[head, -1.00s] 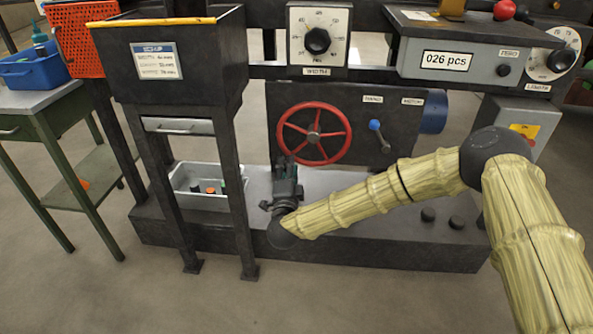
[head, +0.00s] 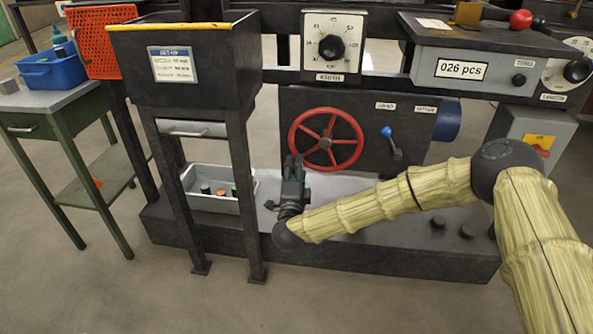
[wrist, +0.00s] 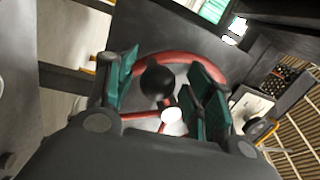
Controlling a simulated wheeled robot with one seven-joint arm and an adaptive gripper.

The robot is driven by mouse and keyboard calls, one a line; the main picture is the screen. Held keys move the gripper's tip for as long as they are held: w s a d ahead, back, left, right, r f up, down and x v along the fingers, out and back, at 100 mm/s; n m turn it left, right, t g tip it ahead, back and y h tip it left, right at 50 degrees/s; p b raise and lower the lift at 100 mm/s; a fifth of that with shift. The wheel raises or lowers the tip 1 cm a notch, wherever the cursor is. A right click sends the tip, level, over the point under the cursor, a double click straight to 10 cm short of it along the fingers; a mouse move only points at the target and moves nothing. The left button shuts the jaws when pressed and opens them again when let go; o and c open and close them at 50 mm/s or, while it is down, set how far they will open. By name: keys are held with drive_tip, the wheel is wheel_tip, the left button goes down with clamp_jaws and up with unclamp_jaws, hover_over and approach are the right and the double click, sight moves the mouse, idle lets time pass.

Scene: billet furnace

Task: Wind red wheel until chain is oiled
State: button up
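The red wheel (head: 357,145) is a spoked handwheel on the front of a dark housing. My gripper (head: 293,160) is in front of the wheel's lower left side in the head view. In the wrist view, its green-padded fingers (wrist: 163,85) are spread apart. A black ball-shaped knob (wrist: 157,83) shows between them, with the red rim (wrist: 180,57) behind and a pale hub (wrist: 171,115) below. The fingers do not visibly close on the knob; the remaining depth is unclear. I cannot pick out a chain in either view.
A blue-knobbed lever (head: 391,142) is right of the wheel. A dark bin (head: 215,75) on legs stands to the left, above a grey tray (head: 215,205) holding small parts. A counter box (head: 480,50) reads 026 pcs. The floor in front is clear.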

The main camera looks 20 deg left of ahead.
drive_tip(key=shift+s+f, duration=0.1)
drive_tip(key=v, duration=1.1)
drive_tip(key=shift+s+d, duration=0.15)
drive_tip(key=shift+s, duration=0.2)
drive_tip(key=shift+f, duration=0.1)
idle(0.6)
